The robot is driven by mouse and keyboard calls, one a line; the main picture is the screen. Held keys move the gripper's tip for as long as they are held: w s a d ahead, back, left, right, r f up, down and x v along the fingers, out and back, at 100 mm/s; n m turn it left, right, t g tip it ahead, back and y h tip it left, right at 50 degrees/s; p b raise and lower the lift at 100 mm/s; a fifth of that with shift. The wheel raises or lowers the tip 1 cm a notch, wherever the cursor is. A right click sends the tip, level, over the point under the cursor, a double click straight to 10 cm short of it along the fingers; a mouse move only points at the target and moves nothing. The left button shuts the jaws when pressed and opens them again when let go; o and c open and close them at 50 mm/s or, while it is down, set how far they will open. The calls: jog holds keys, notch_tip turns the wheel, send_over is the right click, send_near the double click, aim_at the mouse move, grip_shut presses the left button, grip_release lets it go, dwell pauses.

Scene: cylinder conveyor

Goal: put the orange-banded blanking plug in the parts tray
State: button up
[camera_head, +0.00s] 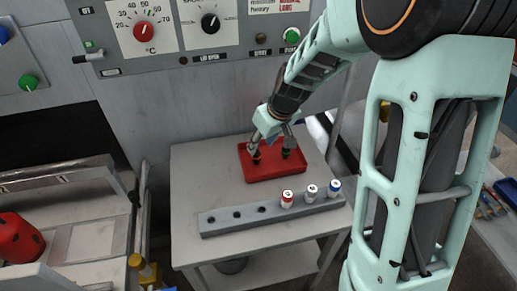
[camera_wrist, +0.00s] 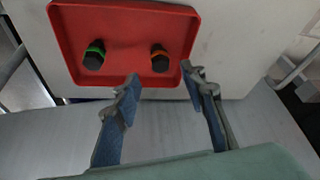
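The orange-banded blanking plug (camera_wrist: 160,60) is dark with an orange ring and rests inside the red parts tray (camera_wrist: 125,8), near its right side in the wrist view. In the head view the plug (camera_head: 257,158) shows low at the tray's left part, beside a fingertip. A similar dark plug with a green band (camera_wrist: 94,55) sits in the same tray, apart from it. My gripper (camera_wrist: 161,75) is open, its fingers spread and nothing between them. In the head view my gripper (camera_head: 271,138) is over the tray (camera_head: 262,177), and its fingers partly hide the contents.
A grey rack (camera_head: 222,226) lies along the table front, with empty holes at left and vials with red (camera_head: 287,195), white (camera_head: 311,190) and blue (camera_head: 334,186) caps at right. A control panel (camera_head: 180,35) stands behind. The table (camera_head: 190,180) is bare left of the tray.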

jog(key=v, duration=0.5)
jog(key=shift+s+r, duration=0.15)
jog(key=shift+r, duration=0.2)
